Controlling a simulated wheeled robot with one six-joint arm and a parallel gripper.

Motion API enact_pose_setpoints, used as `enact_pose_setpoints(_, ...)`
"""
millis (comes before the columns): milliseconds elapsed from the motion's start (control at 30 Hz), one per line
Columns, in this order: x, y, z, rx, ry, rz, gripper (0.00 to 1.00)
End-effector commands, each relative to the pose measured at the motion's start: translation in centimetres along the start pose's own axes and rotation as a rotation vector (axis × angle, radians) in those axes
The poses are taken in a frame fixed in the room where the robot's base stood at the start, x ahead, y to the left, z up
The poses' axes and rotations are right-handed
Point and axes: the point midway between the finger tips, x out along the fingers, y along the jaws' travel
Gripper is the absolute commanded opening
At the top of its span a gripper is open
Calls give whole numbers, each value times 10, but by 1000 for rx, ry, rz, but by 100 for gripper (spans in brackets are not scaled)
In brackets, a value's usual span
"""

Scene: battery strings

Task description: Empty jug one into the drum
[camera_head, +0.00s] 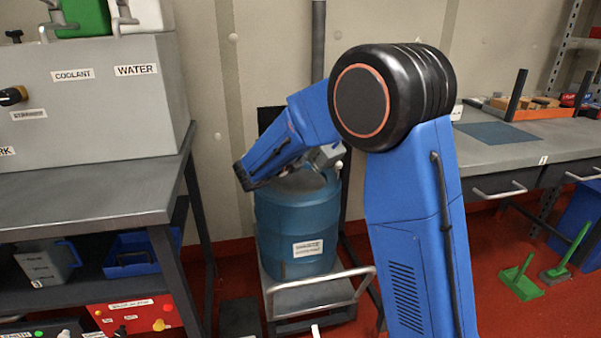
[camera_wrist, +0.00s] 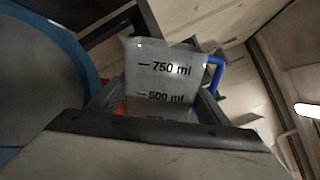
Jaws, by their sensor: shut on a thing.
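A grey measuring jug (camera_wrist: 165,80) with 750 ml and 500 ml marks and a blue handle (camera_wrist: 216,72) shows in the wrist view. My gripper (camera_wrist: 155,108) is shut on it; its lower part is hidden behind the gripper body. The blue drum (camera_head: 297,228) stands below my wrist in the head view, with a white label on its side. Its round blue rim (camera_wrist: 88,55) fills the left of the wrist view, beside the jug. In the head view my arm covers much of the held jug, so its tilt is unclear.
The drum stands on a low trolley (camera_head: 310,297) with a metal handle. At left, a bench (camera_head: 85,205) carries a grey tank (camera_head: 90,105) labelled COOLANT and WATER. Another grey jug (camera_head: 42,264) stands on the shelf below. A workbench (camera_head: 520,152) is at right.

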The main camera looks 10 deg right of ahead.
Motion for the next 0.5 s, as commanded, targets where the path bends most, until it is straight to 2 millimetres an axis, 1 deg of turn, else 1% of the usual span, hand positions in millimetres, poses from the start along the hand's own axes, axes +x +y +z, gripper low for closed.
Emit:
enact_pose_setpoints(267, 0, -1, 1, -3, -1, -1, 34)
enact_pose_setpoints(500, 0, -4, 5, -61, -1, -1, 34)
